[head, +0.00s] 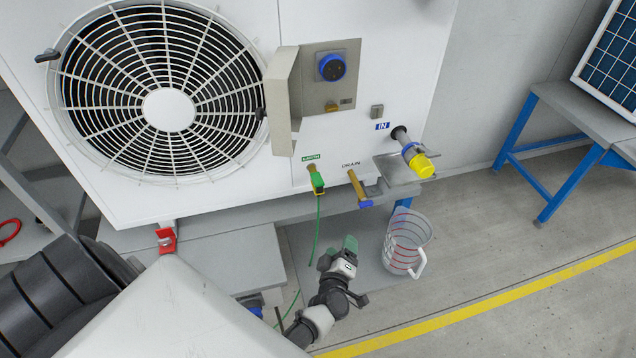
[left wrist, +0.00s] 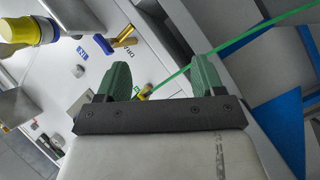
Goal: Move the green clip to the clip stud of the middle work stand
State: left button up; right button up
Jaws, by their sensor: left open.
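The green clip (head: 317,181) sits on the white unit's front below a green label, with a thin green cable hanging from it. In the left wrist view a small yellow-and-green part of it (left wrist: 144,91) shows beyond the fingers, partly hidden. My left gripper (head: 346,246) is below and right of the clip, apart from it, beside the hanging cable. Its green fingers (left wrist: 160,80) are spread with nothing between them. My right gripper is not in view. I cannot tell which stand is the middle one, and I cannot make out a bare clip stud.
A drain valve (head: 358,186) and a yellow-capped inlet pipe (head: 418,163) stick out right of the clip. A clear measuring jug (head: 403,243) stands on the low shelf right of my gripper. A blue-legged table (head: 573,115) stands at right; the floor between is clear.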

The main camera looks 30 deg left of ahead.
aim_at(320, 190)
pick_arm(q)
jog(key=w+a+r+n+g+y, duration=0.1)
jog(key=a+r+n+y, duration=0.1)
jog(key=r+n, duration=0.1)
jog(key=a+r+n+g+y, duration=0.1)
jog(key=a+r+n+y, duration=0.1)
jog(key=r+n+y, duration=0.1)
jog(key=w+a+r+n+g+y+b, duration=0.1)
jog(key=a+r+n+y, duration=0.1)
jog(key=r+n, duration=0.3)
jog(key=shift+w+a+n, duration=0.1)
jog(key=shift+w+n, duration=0.2)
jog(key=shift+n, duration=0.1)
jog(key=shift+a+r+n+g+y, duration=0.2)
jog(key=shift+r+n+g+y, duration=0.1)
jog(key=shift+n+g+y, duration=0.1)
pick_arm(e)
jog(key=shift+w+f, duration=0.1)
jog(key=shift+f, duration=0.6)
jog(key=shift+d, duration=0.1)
pick_arm(q)
jog(key=shift+a, duration=0.1)
